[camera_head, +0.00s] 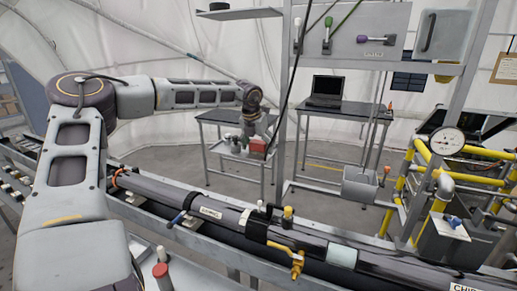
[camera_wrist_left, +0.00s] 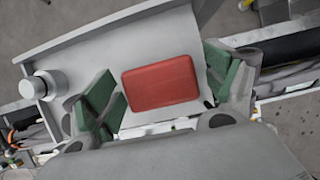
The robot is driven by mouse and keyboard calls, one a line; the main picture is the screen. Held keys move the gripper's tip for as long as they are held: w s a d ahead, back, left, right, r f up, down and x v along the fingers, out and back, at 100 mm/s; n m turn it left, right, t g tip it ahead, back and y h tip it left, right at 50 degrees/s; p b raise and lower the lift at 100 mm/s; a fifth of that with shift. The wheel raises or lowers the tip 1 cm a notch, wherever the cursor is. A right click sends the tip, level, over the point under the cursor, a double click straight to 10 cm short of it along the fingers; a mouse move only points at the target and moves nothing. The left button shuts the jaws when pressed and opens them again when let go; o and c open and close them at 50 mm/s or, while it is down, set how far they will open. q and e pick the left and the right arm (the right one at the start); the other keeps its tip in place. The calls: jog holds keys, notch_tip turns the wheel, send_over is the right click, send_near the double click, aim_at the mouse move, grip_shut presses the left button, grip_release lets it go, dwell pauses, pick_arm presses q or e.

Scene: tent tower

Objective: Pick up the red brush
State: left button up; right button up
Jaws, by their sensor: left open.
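The red brush shows in the left wrist view as a red block (camera_wrist_left: 160,83) with rounded corners, over a grey tray (camera_wrist_left: 110,38). In the head view it is a small red patch (camera_head: 257,146) on the small tray beyond the pipe. My left gripper (camera_head: 250,138) is over that tray. In the left wrist view its green-padded fingers (camera_wrist_left: 161,92) stand apart on either side of the brush, with gaps on both sides. The brush's underside is hidden. My right gripper is not in view.
A grey bottle (camera_wrist_left: 40,86) stands on the tray left of the brush. A table with a laptop (camera_head: 325,91) stands behind to the right. A long black pipe (camera_head: 160,190) crosses the foreground. A metal post (camera_head: 283,100) rises just right of my left gripper.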

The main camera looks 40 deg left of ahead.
aim_at(259, 141)
pick_arm(q)
jog(key=c, duration=1.1)
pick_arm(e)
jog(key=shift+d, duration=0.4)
pick_arm(q)
jog(key=shift+r, duration=0.1)
jog(key=shift+r, duration=0.4)
notch_tip(259, 141, up, 8)
jog(key=shift+f+b, duration=0.15)
jog(key=shift+b, duration=0.4)
jog(key=shift+r, duration=0.7)
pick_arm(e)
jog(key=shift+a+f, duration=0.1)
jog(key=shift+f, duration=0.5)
